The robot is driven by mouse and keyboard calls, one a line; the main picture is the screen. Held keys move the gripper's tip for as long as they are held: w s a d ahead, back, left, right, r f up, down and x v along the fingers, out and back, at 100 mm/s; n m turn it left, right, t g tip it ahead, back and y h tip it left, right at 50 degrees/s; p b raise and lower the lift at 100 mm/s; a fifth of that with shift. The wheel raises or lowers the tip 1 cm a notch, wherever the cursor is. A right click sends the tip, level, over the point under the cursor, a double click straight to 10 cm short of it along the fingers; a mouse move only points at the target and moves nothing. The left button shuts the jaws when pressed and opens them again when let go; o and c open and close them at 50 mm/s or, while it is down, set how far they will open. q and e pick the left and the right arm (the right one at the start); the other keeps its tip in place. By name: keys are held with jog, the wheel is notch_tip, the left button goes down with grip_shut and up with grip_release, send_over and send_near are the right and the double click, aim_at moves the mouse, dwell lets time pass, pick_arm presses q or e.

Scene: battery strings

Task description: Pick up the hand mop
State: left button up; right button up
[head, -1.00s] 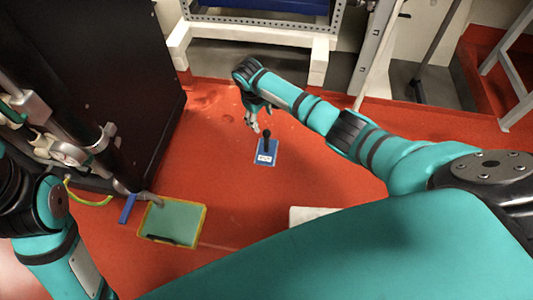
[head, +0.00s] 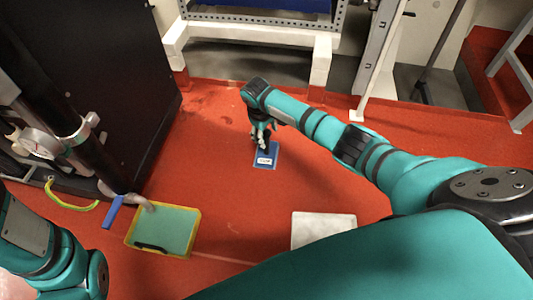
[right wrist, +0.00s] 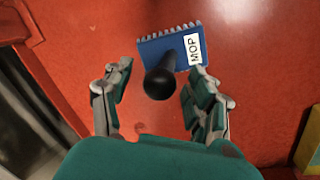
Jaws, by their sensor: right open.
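The hand mop (head: 266,155) lies on the red floor. It has a flat blue base with a white label and a black upright handle. In the right wrist view the blue base (right wrist: 152,46) shows its label reading MOP, and the round black handle end (right wrist: 159,83) points at the camera. My right gripper (head: 263,142) is at the mop and hides part of its handle in the head view. In the right wrist view its fingers (right wrist: 158,88) are open, one on each side of the handle, with gaps. My left arm shows at the lower left; its gripper is out of view.
A yellow-rimmed tray with a green inside (head: 129,238) lies on the floor at lower left. A white flat item (head: 322,228) lies right of centre. A black cabinet (head: 90,90) stands at left, and a white frame (head: 250,35) at the back.

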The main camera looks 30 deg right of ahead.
grip_shut()
dwell(0.3)
jog(key=shift+r, duration=0.2)
